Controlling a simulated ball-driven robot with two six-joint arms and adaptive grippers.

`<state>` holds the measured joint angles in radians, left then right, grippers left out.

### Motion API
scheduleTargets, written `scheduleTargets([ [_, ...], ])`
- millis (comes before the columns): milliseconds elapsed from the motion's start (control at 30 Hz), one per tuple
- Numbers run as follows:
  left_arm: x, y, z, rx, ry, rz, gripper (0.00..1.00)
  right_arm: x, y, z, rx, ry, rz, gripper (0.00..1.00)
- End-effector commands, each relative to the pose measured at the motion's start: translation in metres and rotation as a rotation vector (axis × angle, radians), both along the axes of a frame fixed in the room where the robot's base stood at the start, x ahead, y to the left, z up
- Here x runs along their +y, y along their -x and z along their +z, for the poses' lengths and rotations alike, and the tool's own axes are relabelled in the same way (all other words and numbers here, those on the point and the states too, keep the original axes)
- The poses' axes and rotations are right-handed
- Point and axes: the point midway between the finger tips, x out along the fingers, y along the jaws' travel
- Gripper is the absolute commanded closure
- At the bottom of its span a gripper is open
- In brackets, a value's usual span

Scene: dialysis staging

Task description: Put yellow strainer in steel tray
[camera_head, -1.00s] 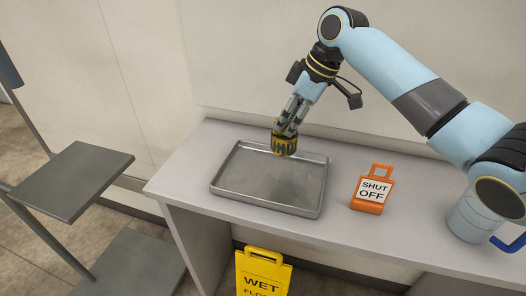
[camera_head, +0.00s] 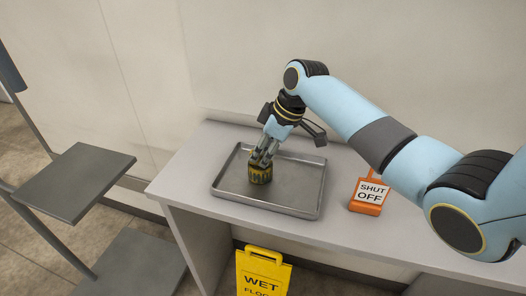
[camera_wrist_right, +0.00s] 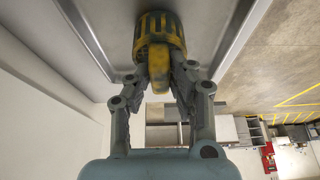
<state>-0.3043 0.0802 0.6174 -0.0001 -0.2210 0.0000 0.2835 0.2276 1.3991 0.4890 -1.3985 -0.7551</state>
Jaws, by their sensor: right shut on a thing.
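The yellow strainer (camera_head: 260,175), a slotted yellow and dark cylinder, is inside the outline of the steel tray (camera_head: 292,205) in the head view, left of the tray's middle. I cannot tell for sure whether its base touches the tray floor. My right gripper (camera_head: 265,161) is shut on the strainer from above. In the right wrist view the strainer (camera_wrist_right: 158,35) sits between the gripper's fingers (camera_wrist_right: 160,75), with the tray's metal surface (camera_wrist_right: 205,20) behind it. My left gripper is not in view.
An orange "SHUT OFF" sign (camera_head: 368,194) stands right of the tray on the grey table (camera_head: 195,185). A yellow wet floor sign (camera_head: 262,272) stands in front of the table. Grey shelves (camera_head: 75,182) are at the left.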

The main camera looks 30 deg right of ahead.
Motion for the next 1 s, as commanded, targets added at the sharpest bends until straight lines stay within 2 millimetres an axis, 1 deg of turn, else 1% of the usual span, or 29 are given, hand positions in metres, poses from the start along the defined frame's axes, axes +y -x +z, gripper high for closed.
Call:
scheduleTargets([
  [33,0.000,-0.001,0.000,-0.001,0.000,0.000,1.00,0.000,0.000,-0.001,0.001,0.001,0.000,0.78],
  [200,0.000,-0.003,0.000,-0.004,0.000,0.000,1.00,0.000,0.000,-0.001,0.001,0.001,0.000,0.57],
  [433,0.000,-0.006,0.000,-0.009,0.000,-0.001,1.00,0.000,0.000,0.000,0.000,0.000,0.000,0.57],
  [567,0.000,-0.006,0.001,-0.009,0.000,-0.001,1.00,-0.002,0.002,0.007,-0.001,0.001,0.000,0.57],
  [667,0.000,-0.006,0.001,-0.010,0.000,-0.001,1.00,-0.007,0.006,0.021,-0.002,0.003,0.001,0.57],
  [900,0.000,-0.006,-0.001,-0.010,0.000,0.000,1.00,-0.021,0.021,0.072,-0.003,0.003,0.000,0.57],
  [1000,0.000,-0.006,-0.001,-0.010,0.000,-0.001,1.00,-0.025,0.027,0.089,-0.002,0.003,0.001,0.57],
])
